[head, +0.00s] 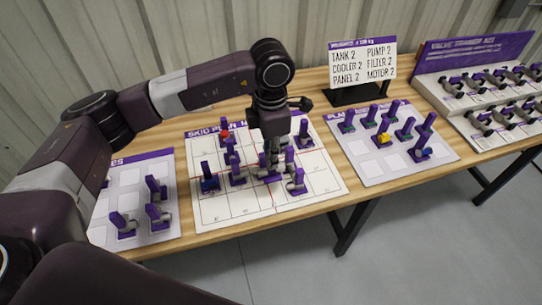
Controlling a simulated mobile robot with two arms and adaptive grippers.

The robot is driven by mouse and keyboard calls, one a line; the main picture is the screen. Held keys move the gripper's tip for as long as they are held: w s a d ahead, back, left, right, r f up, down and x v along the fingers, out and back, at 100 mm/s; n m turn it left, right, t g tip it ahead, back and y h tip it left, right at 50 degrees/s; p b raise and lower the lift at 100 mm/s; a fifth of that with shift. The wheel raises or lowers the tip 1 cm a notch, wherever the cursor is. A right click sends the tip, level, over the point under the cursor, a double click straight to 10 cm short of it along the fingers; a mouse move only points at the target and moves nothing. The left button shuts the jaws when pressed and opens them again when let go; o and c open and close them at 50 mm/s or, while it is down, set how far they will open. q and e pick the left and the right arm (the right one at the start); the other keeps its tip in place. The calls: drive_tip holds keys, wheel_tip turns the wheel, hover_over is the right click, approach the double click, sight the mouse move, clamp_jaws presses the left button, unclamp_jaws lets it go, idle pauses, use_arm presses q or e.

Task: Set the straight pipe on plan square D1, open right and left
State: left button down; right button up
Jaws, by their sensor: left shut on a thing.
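The skid plan (328,181), a white gridded sheet with a purple header, lies on the wooden bench in the middle of the head view. Several purple-handled pieces stand on it, one with a red block (224,134) and one with a blue block (209,184). My left gripper (269,168) points down over the plan, among these pieces. It is shut on a small piece, which I take to be the straight pipe; the fingers and neighbouring pieces mostly hide it. I cannot read the square labels or tell which way its ends face. My right gripper is not in view.
A left sheet (110,206) holds several purple-handled pieces. A right sheet (368,165) holds several more, one with a yellow block (383,140). A weights sign (362,62) and valve rack (474,48) stand behind. The plan's front row looks mostly clear.

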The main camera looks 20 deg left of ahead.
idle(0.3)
use_arm(q)
drive_tip(key=shift+f, duration=0.2)
drive_tip(key=shift+f+b, duration=1.8)
drive_tip(key=shift+f, duration=0.1)
drive_tip(key=shift+f+b, duration=0.6)
drive_tip(key=shift+f, duration=0.1)
drive_tip(key=shift+f, duration=0.1)
drive_tip(key=shift+f+b, duration=1.7)
drive_tip(key=shift+b, duration=0.05)
